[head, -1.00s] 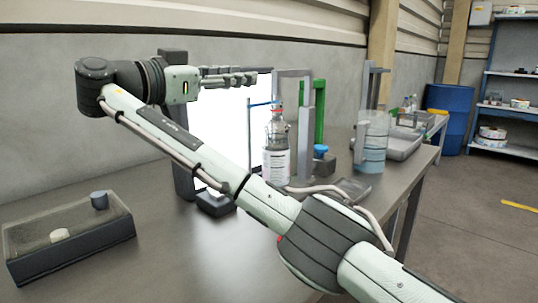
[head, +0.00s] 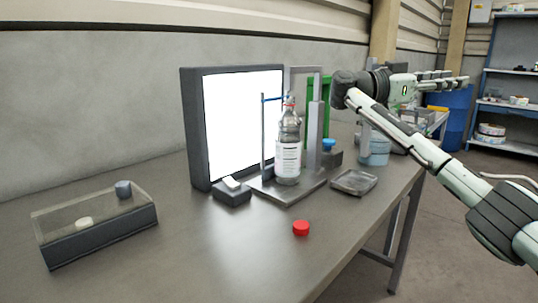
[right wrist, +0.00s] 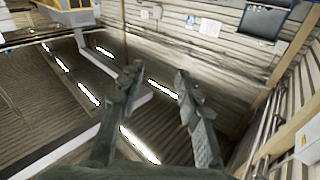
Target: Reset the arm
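My right arm comes in from the right in the head view and reaches over the far right end of the table. My left gripper is not in view.
A labelled bottle (head: 288,158) stands upright on a stand before a lit panel (head: 240,120). A red cap (head: 301,228) lies on the table (head: 215,255) in front. A dark tray (head: 354,182) and a shallow box (head: 100,236) flank them. The front table is mostly clear.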

